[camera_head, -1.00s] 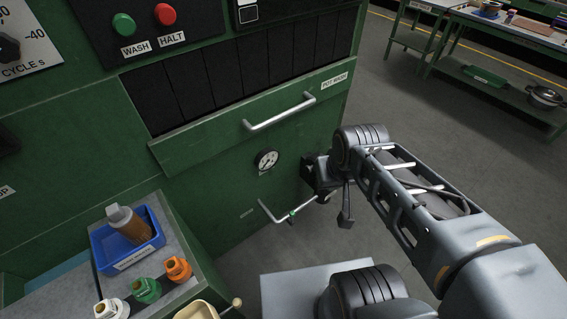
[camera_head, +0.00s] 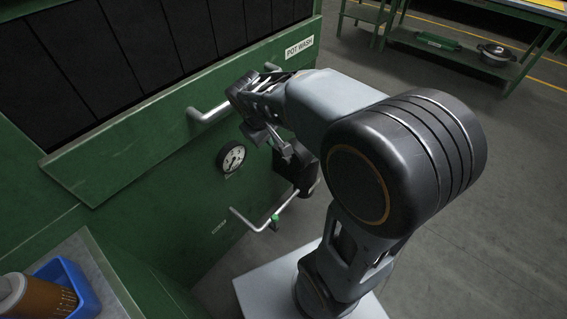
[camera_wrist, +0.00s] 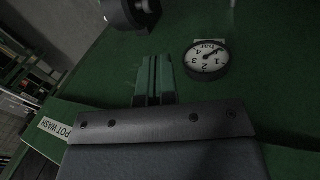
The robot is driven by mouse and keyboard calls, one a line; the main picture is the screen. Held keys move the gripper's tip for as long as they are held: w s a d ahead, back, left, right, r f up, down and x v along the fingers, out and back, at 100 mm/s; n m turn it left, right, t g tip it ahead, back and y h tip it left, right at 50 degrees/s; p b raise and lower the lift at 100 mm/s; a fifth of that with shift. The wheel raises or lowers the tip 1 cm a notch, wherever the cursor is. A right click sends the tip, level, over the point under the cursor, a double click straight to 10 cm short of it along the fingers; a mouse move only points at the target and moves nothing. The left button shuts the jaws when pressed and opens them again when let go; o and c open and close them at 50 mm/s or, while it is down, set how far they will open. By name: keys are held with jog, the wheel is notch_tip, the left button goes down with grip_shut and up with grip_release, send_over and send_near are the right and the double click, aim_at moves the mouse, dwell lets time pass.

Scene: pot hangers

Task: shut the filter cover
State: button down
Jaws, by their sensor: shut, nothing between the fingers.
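A dark fitting (camera_head: 298,174) sticks out from the lower right of the green machine front; it may be the filter and its cover. Part of it is hidden behind my arm, and I cannot tell how far its cover stands open. A dark round part (camera_wrist: 128,12) shows at the top of the wrist view. My gripper (camera_head: 287,152) is close to the machine front, right of the gauge and by the dark fitting. In the wrist view its two fingers (camera_wrist: 155,62) are together and empty, apart from the round part.
A pressure gauge (camera_head: 231,157) sits left of my gripper. The bar handle (camera_head: 207,115) is above, partly behind my arm. A blue bin (camera_head: 77,283) stands lower left. The floor at right is clear.

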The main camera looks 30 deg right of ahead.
notch_tip(320, 180, down, 5)
jog(key=w+n+b, duration=0.1)
jog(key=w+b, duration=0.1)
jog(key=w, duration=0.1)
jog(key=b, duration=0.3)
send_near(292, 158)
jog(key=shift+h, duration=0.4)
jog(key=shift+w+f, duration=0.5)
jog(key=shift+f, duration=0.25)
jog(key=shift+w+f, duration=0.45)
jog(key=shift+f, duration=0.35)
jog(key=shift+w+f, duration=0.5)
jog(key=shift+f, duration=0.25)
